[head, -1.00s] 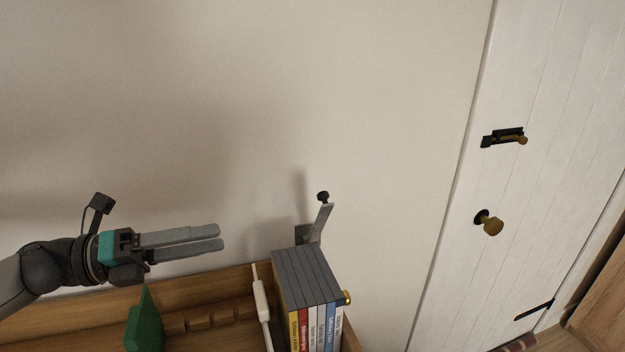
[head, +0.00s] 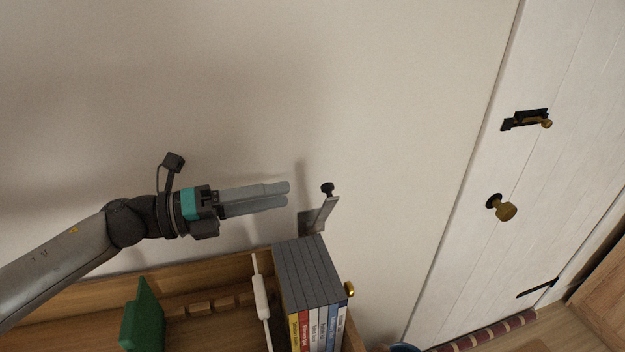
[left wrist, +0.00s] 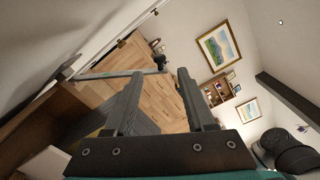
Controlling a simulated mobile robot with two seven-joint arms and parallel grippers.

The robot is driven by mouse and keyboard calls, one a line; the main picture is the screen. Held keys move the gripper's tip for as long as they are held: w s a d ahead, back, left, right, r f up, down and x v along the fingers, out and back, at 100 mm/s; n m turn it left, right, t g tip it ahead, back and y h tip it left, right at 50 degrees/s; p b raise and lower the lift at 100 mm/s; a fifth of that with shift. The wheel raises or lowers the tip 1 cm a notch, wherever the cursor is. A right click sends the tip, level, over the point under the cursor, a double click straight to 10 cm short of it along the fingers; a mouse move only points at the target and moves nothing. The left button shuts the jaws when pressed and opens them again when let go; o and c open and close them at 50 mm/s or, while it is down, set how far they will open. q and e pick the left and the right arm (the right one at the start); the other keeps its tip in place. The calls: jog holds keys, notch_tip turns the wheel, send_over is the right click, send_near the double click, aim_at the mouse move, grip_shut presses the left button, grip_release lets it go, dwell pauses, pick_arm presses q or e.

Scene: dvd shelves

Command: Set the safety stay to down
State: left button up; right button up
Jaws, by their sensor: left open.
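The safety stay (head: 324,212) is a grey metal bar with a black knob at its end. It stands up, tilted slightly right, from a bracket on the wall above the shelf's back edge. My left gripper (head: 288,195) is open and empty, its fingers pointing right, a short way left of the stay's knob. In the left wrist view the stay's bar (left wrist: 108,75) runs across from the left, and its black knob (left wrist: 160,62) shows between and beyond the open fingertips (left wrist: 160,75). My right gripper is in neither view.
A row of DVD cases (head: 308,272) stands on the wooden shelf (head: 215,270) just below the stay. A green bookend (head: 143,318) and a white bar (head: 261,297) are left of it. A white door with a brass knob (head: 503,208) is at the right. The wall above is clear.

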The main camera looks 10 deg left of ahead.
pick_arm(q)
jog(key=p+x, duration=0.1)
jog(key=x, duration=0.6)
jog(key=shift+p, duration=0.35)
jog(key=shift+a, duration=0.1)
grip_shut()
dwell(0.9)
